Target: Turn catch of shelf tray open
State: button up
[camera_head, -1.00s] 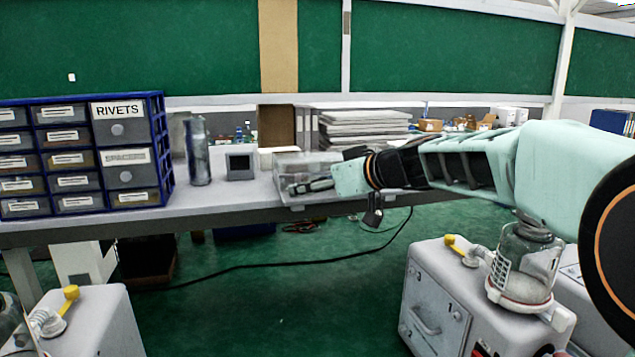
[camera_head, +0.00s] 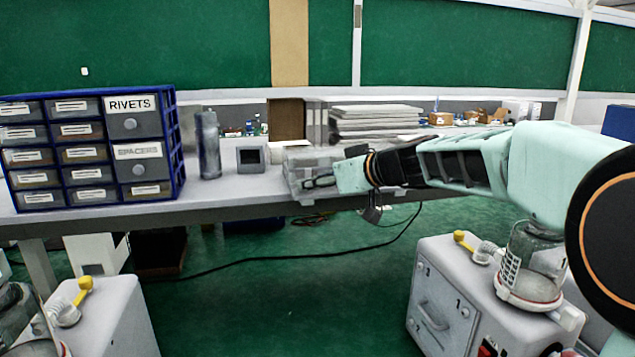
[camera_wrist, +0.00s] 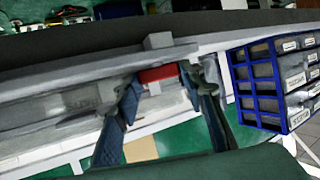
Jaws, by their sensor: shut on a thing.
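The shelf tray (camera_head: 300,163) is a grey, box-like unit on the workbench, right of the small grey block. My gripper (camera_head: 319,182) is at its front side in the head view. In the wrist view a red catch (camera_wrist: 158,74) shows between the fingertips of my gripper (camera_wrist: 160,80), next to a pale grey edge. The fingers are shut on the catch, one on each side. The catch itself is hidden in the head view, and its exact turn angle cannot be told.
A blue drawer cabinet (camera_head: 88,150) stands on the workbench (camera_head: 230,190) at the left, with a grey cylinder (camera_head: 208,145) and a grey block (camera_head: 250,156) beside it. Pump units (camera_head: 440,300) stand on the floor at right and left.

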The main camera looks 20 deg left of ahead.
jog(key=shift+s+a+f+m+t+h+b, duration=0.2)
jog(key=shift+m+t+h+b, duration=0.25)
jog(key=shift+b, duration=0.6)
jog(key=shift+s+r+m+t+h, duration=0.1)
jog(key=shift+r+m+t+h, duration=0.05)
jog(key=shift+m+t+h, duration=0.5)
jog(key=m+p, duration=0.1)
jog(key=t+h+p, duration=0.1)
jog(key=p, duration=0.1)
jog(key=shift+a+r+m, duration=0.1)
jog(key=shift+r+m, duration=0.1)
jog(key=shift+m, duration=0.2)
jog(key=shift+m+t+h+p, duration=0.3)
jog(key=shift+h+p, duration=0.1)
jog(key=shift+p, duration=0.85)
jog(key=p, duration=0.2)
jog(key=shift+s+a+f+m+p, duration=0.1)
jog(key=shift+m+p, duration=0.2)
jog(key=shift+f+h, duration=0.15)
jog(key=shift+h, duration=0.15)
jog(key=o, duration=1.2)
jog(key=shift+c, duration=0.2)
